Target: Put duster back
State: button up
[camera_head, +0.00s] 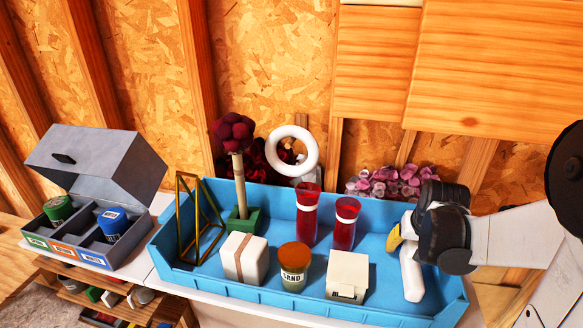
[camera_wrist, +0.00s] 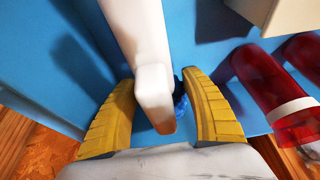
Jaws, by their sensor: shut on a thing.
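My gripper (camera_wrist: 160,82) has yellow fingers and is shut on a long white bar-like thing (camera_wrist: 140,45) that has a dark blue patch (camera_wrist: 181,100) beside its near end. In the head view my gripper (camera_head: 399,236) is at the right end of the blue tray (camera_head: 300,210), and the white thing (camera_head: 412,278) hangs or stands below it, tilted slightly. Whether it touches the tray floor is unclear. A thing with a maroon puffy head (camera_head: 233,131) on a pale stick stands upright in a green block (camera_head: 243,220) at the tray's back left. I cannot tell which is the duster.
The tray holds a gold frame (camera_head: 198,215), a white box (camera_head: 244,258), a sand jar (camera_head: 294,265), a cream box (camera_head: 347,276) and two red cylinders (camera_head: 308,215). A white ring (camera_head: 312,153) stands behind. An open grey case (camera_head: 90,215) is left.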

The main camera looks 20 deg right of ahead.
aim_at(397, 262)
jog(key=shift+w+d+f, duration=0.2)
jog(key=shift+w+f, duration=0.35)
jog(key=shift+w, duration=0.35)
jog(key=shift+f, duration=2)
jog(key=shift+f+b, duration=0.15)
jog(key=shift+b, duration=0.15)
jog(key=o, duration=1.2)
